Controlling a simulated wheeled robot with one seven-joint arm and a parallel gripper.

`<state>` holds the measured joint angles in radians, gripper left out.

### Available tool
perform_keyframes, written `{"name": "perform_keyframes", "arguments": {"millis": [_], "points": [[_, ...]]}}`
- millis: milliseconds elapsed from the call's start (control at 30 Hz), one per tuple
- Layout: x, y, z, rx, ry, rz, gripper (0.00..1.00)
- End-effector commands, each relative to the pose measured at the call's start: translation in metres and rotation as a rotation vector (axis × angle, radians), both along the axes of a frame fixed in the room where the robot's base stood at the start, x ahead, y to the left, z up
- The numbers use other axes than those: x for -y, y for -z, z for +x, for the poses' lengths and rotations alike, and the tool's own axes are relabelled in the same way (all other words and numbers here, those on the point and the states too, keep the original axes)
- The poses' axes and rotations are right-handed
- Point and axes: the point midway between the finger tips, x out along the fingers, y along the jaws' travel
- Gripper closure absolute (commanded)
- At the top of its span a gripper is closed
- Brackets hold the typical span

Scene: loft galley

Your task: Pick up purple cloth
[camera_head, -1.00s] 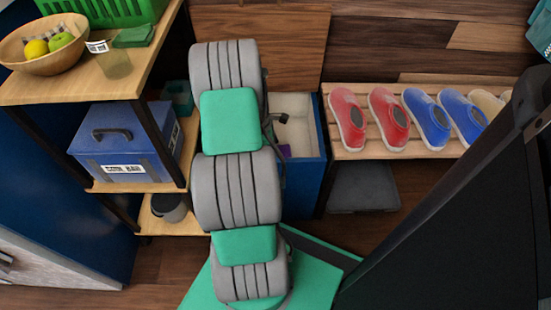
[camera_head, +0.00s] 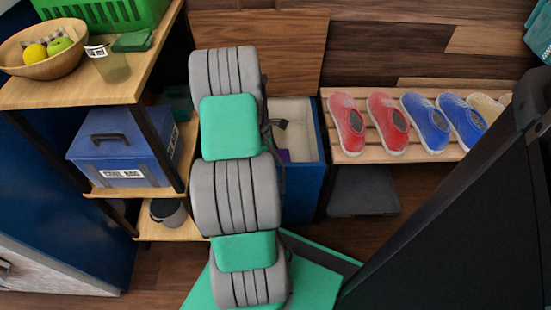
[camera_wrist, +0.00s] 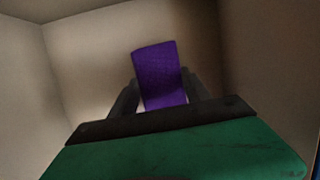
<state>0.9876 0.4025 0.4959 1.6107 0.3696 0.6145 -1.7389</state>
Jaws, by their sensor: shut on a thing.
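The purple cloth (camera_wrist: 158,72) shows in the wrist view as a folded, roughly rectangular piece standing up between the two dark fingers of my gripper (camera_wrist: 160,95). The gripper is shut on it, inside a pale-walled box. In the head view a small patch of the cloth (camera_head: 284,156) shows inside the open blue box (camera_head: 311,188) with a cream lining.
A wooden shelf unit (camera_head: 110,92) on the left holds a fruit bowl (camera_head: 42,60), a green crate and a blue cool bag (camera_head: 122,146). A slatted rack (camera_head: 376,148) with red and blue shoes stands right of the box. A dark panel fills the lower right.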

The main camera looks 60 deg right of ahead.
Motion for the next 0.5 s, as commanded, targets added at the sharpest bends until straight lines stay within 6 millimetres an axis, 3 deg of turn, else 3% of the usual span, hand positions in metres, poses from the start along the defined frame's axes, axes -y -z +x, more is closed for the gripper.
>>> {"name": "perform_keyframes", "arguments": {"millis": [267,367,500], "points": [[0.0,-0.002,0.0,0.0,0.0,-0.001,0.84],[0.001,-0.014,0.001,0.002,0.0,-0.003,0.84],[0.001,-0.049,0.001,0.002,0.001,-0.004,0.84]]}}
